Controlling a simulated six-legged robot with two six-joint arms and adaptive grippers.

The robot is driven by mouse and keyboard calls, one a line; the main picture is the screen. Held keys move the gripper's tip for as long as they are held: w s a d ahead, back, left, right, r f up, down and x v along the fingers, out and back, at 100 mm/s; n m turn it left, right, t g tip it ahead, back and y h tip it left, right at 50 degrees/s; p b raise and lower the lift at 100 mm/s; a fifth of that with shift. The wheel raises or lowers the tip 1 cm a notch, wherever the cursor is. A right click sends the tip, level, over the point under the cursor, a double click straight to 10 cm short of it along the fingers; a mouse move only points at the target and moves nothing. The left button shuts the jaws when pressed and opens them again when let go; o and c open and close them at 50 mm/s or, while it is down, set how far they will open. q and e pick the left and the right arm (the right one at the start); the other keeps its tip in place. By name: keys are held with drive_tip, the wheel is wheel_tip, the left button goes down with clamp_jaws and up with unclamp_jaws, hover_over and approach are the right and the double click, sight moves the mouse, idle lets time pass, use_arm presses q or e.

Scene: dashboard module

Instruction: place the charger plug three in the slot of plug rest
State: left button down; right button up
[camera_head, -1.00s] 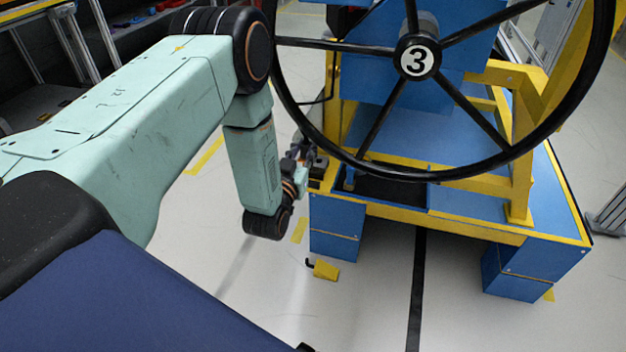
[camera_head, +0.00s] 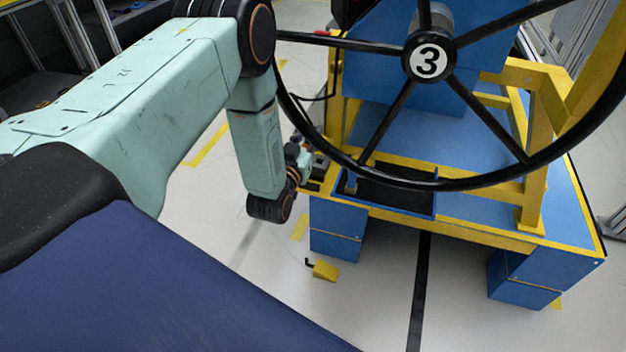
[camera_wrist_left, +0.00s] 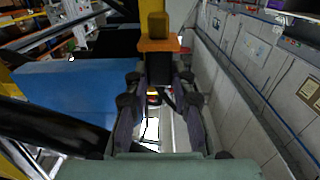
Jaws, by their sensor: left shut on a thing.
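In the wrist view, my left gripper (camera_wrist_left: 160,92) is shut on a dark plug with an orange collar and a yellow-brown end (camera_wrist_left: 157,28), which I take to be the charger plug. In the head view, my left gripper (camera_head: 308,160) is at the left edge of the blue and yellow dashboard module (camera_head: 400,130), partly hidden by its own wrist. The plug cannot be made out there. A dark block (camera_head: 320,164) lies close to the gripper; I cannot tell if it is the plug rest. No slot is clearly visible. My right gripper is out of view.
A black steering wheel marked 3 (camera_head: 428,60) stands over the module, close to my left gripper. A blue-edged dark tray (camera_head: 436,204) is set in the module's front. A yellow pedal-like piece (camera_head: 325,270) is near the floor. Open floor lies to the left.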

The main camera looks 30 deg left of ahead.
use_arm(q)
wheel_tip(320, 180, down, 6)
drive_tip(key=b, duration=0.2)
drive_tip(key=shift+f+b, duration=0.1)
drive_tip(key=shift+b, duration=0.2)
drive_tip(key=shift+f, duration=0.4)
wheel_tip(320, 180, down, 3)
drive_tip(key=shift+d+f+b, duration=0.1)
drive_tip(key=shift+b, duration=0.8)
drive_tip(key=shift+f+b, duration=0.45)
drive_tip(key=shift+f, duration=0.1)
drive_tip(key=c, duration=1.1)
unclamp_jaws()
drive_tip(key=shift+c, duration=0.2)
drive_tip(key=shift+r, duration=0.15)
